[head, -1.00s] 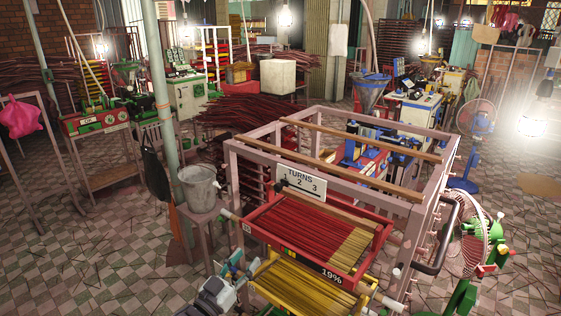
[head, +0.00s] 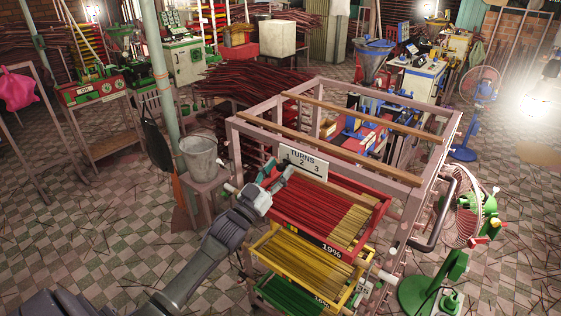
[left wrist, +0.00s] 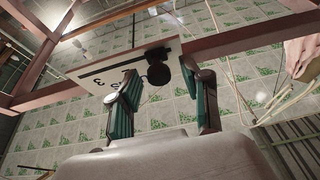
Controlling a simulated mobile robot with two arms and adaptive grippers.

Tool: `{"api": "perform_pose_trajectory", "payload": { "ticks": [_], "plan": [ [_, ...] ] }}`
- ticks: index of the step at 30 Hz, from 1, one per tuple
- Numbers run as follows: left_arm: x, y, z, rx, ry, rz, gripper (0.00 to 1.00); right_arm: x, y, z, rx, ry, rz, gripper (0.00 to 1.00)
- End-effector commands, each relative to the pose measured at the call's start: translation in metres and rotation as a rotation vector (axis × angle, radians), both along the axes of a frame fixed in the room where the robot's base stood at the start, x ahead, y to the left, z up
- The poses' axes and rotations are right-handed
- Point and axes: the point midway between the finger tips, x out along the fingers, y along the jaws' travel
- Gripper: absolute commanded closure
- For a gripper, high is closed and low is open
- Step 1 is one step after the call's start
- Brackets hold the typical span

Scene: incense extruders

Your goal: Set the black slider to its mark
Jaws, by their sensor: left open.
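The white TURNS sign (head: 304,160), numbered 1, 2, 3, is fixed to the front of the pinkish rack. In the left wrist view the sign (left wrist: 110,68) appears turned over, with a dark bar along it and the round black slider (left wrist: 158,75) hanging at its edge. My left gripper (head: 279,174) is at the sign's lower left, and its fingers hide the slider in the head view. In the left wrist view my left gripper (left wrist: 162,82) is open, one finger on each side of the slider; I cannot tell whether they touch it. My right gripper is out of view.
The rack (head: 240,133) has a red tray (head: 366,229) of sticks under the sign, with yellow and green trays below. A grey bucket (head: 198,156) on a stool stands close left of my left arm. A green fan (head: 466,215) stands right of the rack.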

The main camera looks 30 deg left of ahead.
Motion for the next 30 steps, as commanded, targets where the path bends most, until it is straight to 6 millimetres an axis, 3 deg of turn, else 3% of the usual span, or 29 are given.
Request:
{"api": "perform_pose_trajectory", "payload": {
  "ticks": [4, 13, 22, 30],
  "plan": [
    [0.0099, -0.0013, 0.0046, 0.0, 0.0, -0.001, 0.52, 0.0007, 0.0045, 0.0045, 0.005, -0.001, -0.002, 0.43],
    [0.0118, -0.0013, 0.004, 0.0, 0.001, -0.001, 0.52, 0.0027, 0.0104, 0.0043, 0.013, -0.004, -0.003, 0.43],
    [0.0116, -0.0013, 0.0042, 0.0, 0.001, 0.0, 1.0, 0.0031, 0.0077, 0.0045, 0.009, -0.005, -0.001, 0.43],
    [0.0115, -0.0013, 0.0042, 0.0, 0.001, 0.0, 1.0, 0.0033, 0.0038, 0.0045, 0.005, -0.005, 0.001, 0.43]
  ]
}}
